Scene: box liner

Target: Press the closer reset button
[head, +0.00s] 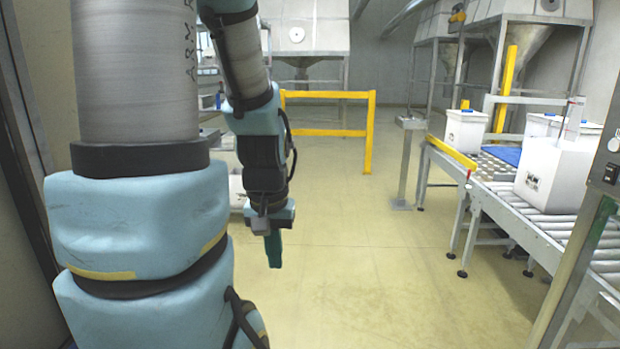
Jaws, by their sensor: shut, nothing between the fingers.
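My gripper (274,250) hangs in the middle left of the head view, pointing down with its dark green fingers shut and empty. It is above open floor, apart from everything around it. A grey control post (614,145) at the right edge carries a pale round button-like part and a dark switch below it. A slim metal pedestal (405,160) with a small box on top stands farther back, left of the conveyor. I cannot make out a label reading reset on either one.
A roller conveyor (545,228) with white boxes (556,175) runs along the right. A yellow guard rail (368,130) stands at the back centre. Steel hoppers (525,60) are behind. The yellowish floor (370,270) between my arm and the conveyor is clear.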

